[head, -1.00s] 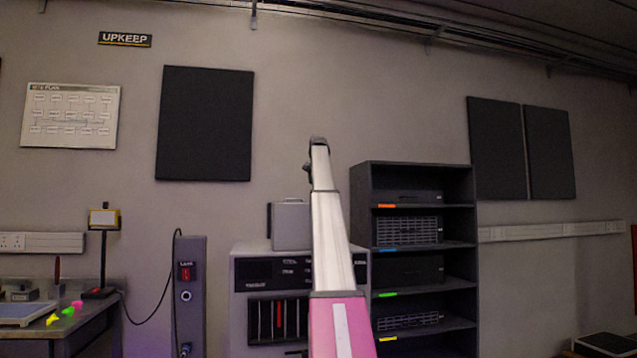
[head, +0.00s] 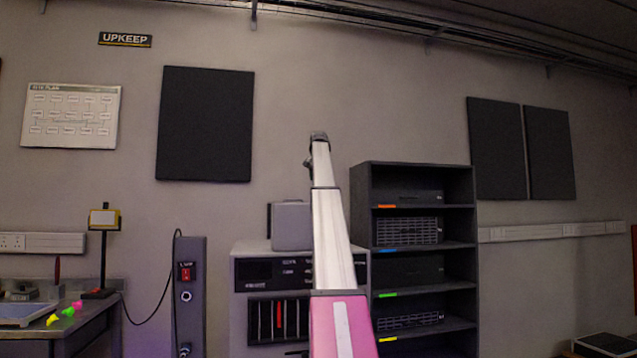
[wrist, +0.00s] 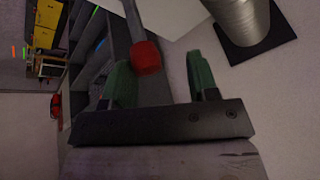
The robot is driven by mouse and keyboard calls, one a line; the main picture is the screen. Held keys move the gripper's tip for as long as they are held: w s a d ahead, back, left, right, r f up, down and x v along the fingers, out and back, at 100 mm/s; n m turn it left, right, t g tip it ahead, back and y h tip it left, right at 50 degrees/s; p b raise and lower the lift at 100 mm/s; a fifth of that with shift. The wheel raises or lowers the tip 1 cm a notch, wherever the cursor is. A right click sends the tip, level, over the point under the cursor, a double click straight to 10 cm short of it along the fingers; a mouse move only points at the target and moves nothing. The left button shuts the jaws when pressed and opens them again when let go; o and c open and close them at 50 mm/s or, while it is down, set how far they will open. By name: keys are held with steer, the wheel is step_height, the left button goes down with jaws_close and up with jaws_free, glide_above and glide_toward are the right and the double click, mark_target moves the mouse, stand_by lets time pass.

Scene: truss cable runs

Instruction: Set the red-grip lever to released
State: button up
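The lever's red grip (wrist: 146,57) shows in the wrist view, at the end of a grey shaft (wrist: 133,18) that runs in from the top edge. My gripper (wrist: 162,80) is open, with its two green fingers apart. The red grip appears beyond the fingertips and nearer the left finger; I cannot tell whether they touch. The lever's base is out of the wrist view. In the head view my arm rises in the middle, and I cannot make out the lever or the fingers there.
In the wrist view a silver cylinder (wrist: 243,18) on a dark square plate stands at the upper right. A dark shelf rack (wrist: 88,50) is at left. The head view shows a dark rack (head: 412,169), a grey cabinet (head: 245,318) and a bench (head: 80,335) at left.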

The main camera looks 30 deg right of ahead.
steer(key=v, duration=0.9)
